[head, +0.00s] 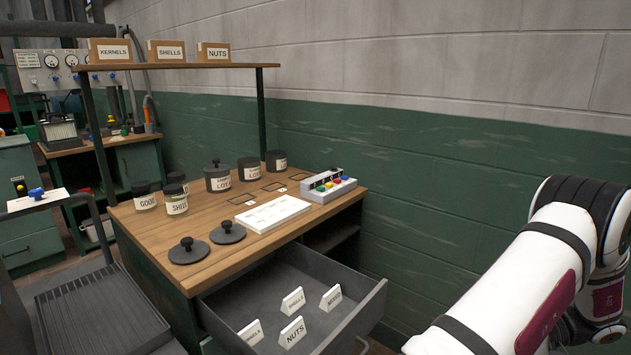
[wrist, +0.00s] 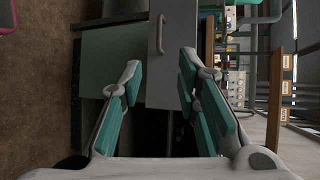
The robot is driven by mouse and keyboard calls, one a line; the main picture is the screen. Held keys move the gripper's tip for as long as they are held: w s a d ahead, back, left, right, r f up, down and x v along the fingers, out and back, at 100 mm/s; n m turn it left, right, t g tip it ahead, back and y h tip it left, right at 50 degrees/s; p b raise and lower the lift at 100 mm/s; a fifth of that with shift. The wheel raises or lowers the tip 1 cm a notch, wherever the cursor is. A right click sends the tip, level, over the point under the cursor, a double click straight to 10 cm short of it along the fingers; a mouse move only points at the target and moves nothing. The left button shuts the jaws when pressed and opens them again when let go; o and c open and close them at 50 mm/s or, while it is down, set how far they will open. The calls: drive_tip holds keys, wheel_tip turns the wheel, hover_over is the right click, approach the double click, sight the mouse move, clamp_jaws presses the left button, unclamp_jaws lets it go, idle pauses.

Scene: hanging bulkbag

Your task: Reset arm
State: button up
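My gripper (wrist: 160,75) shows in the wrist view with its two teal-padded fingers spread apart. Nothing is between them. Beyond the fingers is a grey drawer front with a bar handle (wrist: 160,35), seen turned on its side and apart from the fingertips. In the head view my white arm is folded at the right edge, beside the green and grey wall. The gripper itself is out of that picture.
The open drawer (head: 372,312) holds several white label tents, one reading NUTS (head: 292,332). The wooden bench top (head: 150,226) bears dark jars, two round lids, a white tray (head: 272,214) and a button box (head: 328,187). A shelf (head: 180,66) with three labelled boxes stands above.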

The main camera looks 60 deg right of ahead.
drive_tip(key=w+a+r+n+g+y, duration=0.2)
drive_tip(key=w+r+n+g, duration=0.15)
drive_tip(key=w+r, duration=0.55)
drive_tip(key=w+a+r+n+g+y, duration=0.2)
drive_tip(key=w+r+g, duration=0.25)
drive_tip(key=w, duration=0.95)
drive_tip(key=w+a+r+n+g+h, duration=0.25)
drive_tip(key=w+a+r+g, duration=0.25)
drive_tip(key=w+a, duration=0.5)
drive_tip(key=s+a+r+n+h, duration=0.1)
drive_tip(key=s+a+n+h, duration=0.25)
drive_tip(key=a, duration=0.85)
drive_tip(key=s+a+n+h, duration=0.3)
drive_tip(key=a+n, duration=0.1)
drive_tip(key=a, duration=0.8)
wheel_tip(320, 180, up, 17)
drive_tip(key=t+p, duration=0.3)
drive_tip(key=p, duration=1.2)
drive_tip(key=shift+d, duration=0.15)
